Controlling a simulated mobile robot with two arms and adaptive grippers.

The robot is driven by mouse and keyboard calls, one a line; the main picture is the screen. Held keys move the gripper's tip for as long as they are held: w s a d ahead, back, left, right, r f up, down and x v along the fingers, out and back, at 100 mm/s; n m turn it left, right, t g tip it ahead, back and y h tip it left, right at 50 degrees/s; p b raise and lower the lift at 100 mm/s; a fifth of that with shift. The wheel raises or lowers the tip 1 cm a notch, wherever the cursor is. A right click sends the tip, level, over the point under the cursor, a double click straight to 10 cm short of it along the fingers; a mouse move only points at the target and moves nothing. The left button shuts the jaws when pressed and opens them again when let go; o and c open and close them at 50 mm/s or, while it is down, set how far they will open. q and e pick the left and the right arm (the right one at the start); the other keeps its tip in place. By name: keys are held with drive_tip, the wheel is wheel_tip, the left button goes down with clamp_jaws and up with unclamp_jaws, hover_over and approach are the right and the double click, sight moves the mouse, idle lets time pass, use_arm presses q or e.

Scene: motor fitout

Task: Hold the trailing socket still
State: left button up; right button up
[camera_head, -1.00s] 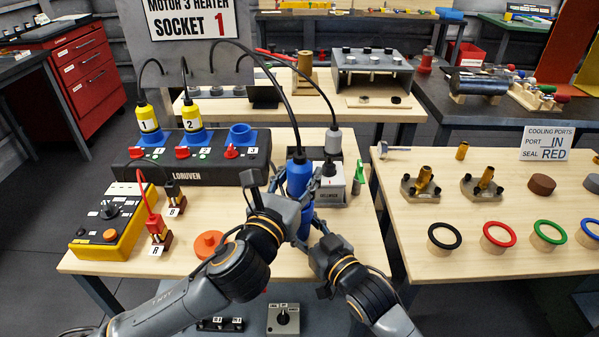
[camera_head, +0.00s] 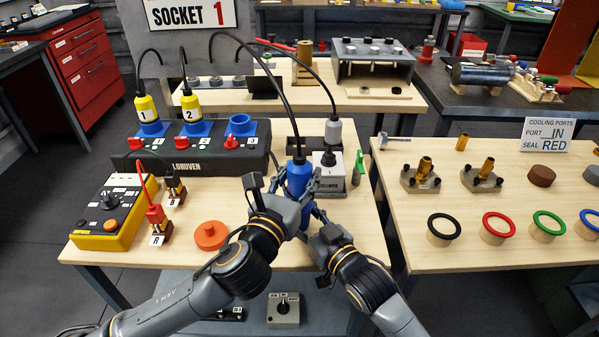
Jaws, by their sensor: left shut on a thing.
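The trailing socket (camera_head: 298,178) is a blue cylinder, roughly upright, with a black cable entering its top. It is above the front right of the wooden bench. My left gripper (camera_head: 299,194) is shut on it, with grey fingers around its body. My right gripper (camera_head: 318,214) is close beside the socket's lower part. Its fingers are largely hidden by the wrists and socket, so I cannot tell if they are open or touching.
A black Loruven block (camera_head: 190,160) holds yellow plugs 1 and 2 in blue sockets, with a third socket empty. A yellow tester (camera_head: 112,213) and orange disc (camera_head: 210,235) are at the left. A grey box (camera_head: 329,172) stands just right of the held socket.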

use_arm(q)
drive_tip(key=shift+f, duration=0.15)
drive_tip(key=o, duration=1.3)
drive_tip(key=shift+o, duration=0.2)
drive_tip(key=v, duration=1.2)
use_arm(e)
drive_tip(key=o, duration=1.4)
drive_tip(key=shift+c, duration=0.2)
